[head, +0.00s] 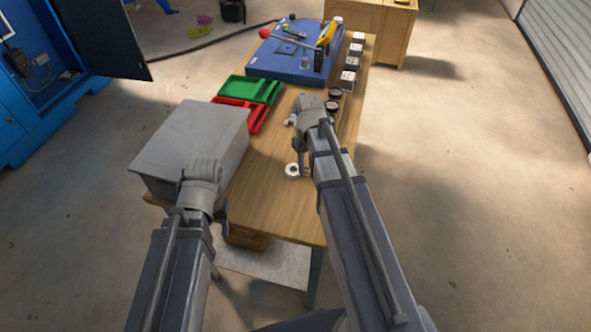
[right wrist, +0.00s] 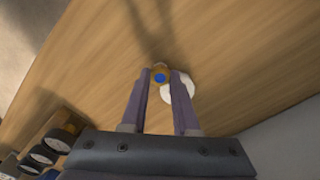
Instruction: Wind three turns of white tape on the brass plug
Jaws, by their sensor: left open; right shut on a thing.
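The brass plug (right wrist: 160,68), with a blue centre, is between the fingertips of my right gripper (right wrist: 160,76) in the right wrist view. That gripper is shut on it, low over the table. The white tape roll (right wrist: 179,88) shows partly behind the right-hand finger. Whether the roll touches the plug or finger I cannot tell. In the head view the roll (head: 292,170) is a white ring just left of my right gripper (head: 303,172); the plug is too small to make out there. My left gripper (head: 222,230) is open and empty, beside the near left table edge.
A grey box (head: 190,140) covers the table's left side. Red (head: 257,125) and green (head: 262,93) trays lie beyond it, then a blue bench unit (head: 262,67). Black round containers (head: 335,94) and small boxes (head: 347,82) line the right edge. The near table (head: 270,210) is clear.

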